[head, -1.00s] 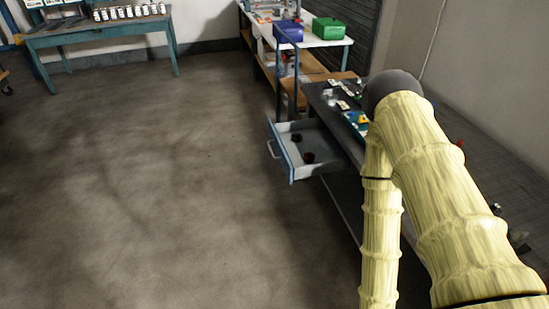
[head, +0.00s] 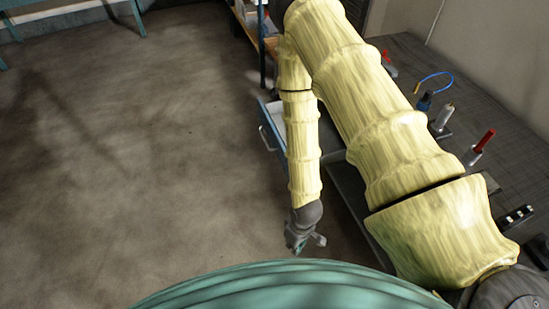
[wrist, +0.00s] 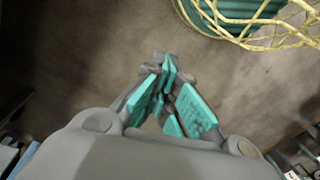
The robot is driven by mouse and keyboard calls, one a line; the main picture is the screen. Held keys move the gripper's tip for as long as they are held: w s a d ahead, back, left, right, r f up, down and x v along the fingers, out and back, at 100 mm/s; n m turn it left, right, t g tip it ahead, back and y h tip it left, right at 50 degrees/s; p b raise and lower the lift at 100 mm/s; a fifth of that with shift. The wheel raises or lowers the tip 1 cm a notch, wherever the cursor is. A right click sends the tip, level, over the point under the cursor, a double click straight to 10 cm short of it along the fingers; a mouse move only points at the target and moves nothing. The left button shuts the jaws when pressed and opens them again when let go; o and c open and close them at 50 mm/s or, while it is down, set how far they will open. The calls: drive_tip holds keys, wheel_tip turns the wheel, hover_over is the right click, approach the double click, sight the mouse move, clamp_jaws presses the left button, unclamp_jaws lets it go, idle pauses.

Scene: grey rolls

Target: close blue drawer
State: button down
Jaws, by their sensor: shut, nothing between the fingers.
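The blue drawer (head: 273,128) sticks out from the left side of the dark workbench in the head view. Its blue front and pale handle show, while my arm covers much of the rest and its inside. My gripper (head: 298,243) hangs low over the floor, nearer to me than the drawer and apart from it. In the wrist view my gripper (wrist: 170,85) has teal finger pads, is shut and holds nothing. The wrist view does not clearly show the drawer.
The dark workbench (head: 405,50) runs along the right, with a red-handled tool (head: 482,142), a blue cable (head: 437,76) and other small items on it. A shelf unit (head: 262,40) stands beyond the drawer. The concrete floor (head: 130,150) on the left is clear.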

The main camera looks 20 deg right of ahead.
drive_tip(key=w+a+r+n+h, duration=0.1)
drive_tip(key=w+r+n, duration=0.4)
drive_tip(key=w, duration=0.5)
drive_tip(key=w+r+n+h+p, duration=0.15)
drive_tip(key=w+r+n, duration=0.25)
drive_tip(key=w, duration=0.6)
drive_tip(key=w+a+r+n+h, duration=0.15)
drive_tip(key=w+r+n, duration=0.35)
drive_tip(key=w, duration=0.6)
drive_tip(key=d+f+p, duration=0.5)
drive_tip(key=d+f, duration=0.2)
drive_tip(key=f, duration=0.2)
drive_tip(key=shift+f+t+p, duration=0.3)
drive_tip(key=shift+f, duration=0.1)
drive_tip(key=shift+d, duration=0.1)
